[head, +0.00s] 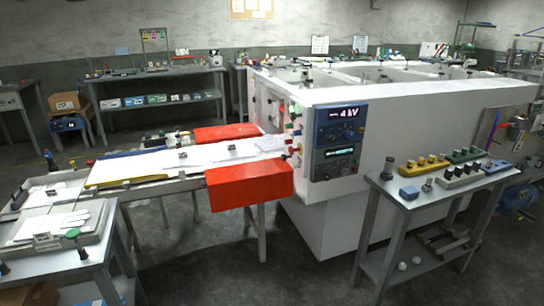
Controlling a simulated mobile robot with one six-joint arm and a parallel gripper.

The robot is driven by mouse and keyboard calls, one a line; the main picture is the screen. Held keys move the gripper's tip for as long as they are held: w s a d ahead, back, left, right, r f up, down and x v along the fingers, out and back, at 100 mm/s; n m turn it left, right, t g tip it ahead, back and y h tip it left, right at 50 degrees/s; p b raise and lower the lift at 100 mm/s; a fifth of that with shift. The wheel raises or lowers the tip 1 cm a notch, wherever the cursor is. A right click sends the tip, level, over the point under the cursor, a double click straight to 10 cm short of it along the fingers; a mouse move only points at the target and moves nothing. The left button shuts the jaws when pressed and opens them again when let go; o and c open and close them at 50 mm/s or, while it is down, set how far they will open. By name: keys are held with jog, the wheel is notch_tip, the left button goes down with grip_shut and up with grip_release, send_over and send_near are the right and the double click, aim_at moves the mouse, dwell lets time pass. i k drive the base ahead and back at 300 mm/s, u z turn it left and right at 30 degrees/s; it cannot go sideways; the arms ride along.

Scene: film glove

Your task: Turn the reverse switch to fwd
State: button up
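A large white machine (420,125) fills the middle and right. Its front corner carries a dark blue control panel (319,137) with a lit upper display (346,112), a lower lit strip (340,152) and small controls. A cluster of coloured knobs (296,112), red, green, yellow and dark, sits on the narrow face left of the panel. I cannot tell which control is the reverse switch, nor its position, as labels are too small to read. My gripper is not in view.
Red-orange guards (248,186) flank a white feed bed (190,160) left of the machine. A grey side table (415,200) with coloured blocks stands at front right. A bench (80,250) with trays stands at front left. Bare floor (200,255) lies between them.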

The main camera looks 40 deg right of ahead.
aim_at(283, 158)
jog(key=u, duration=0.05)
jog(key=i, duration=0.85)
jog(key=u, duration=0.35)
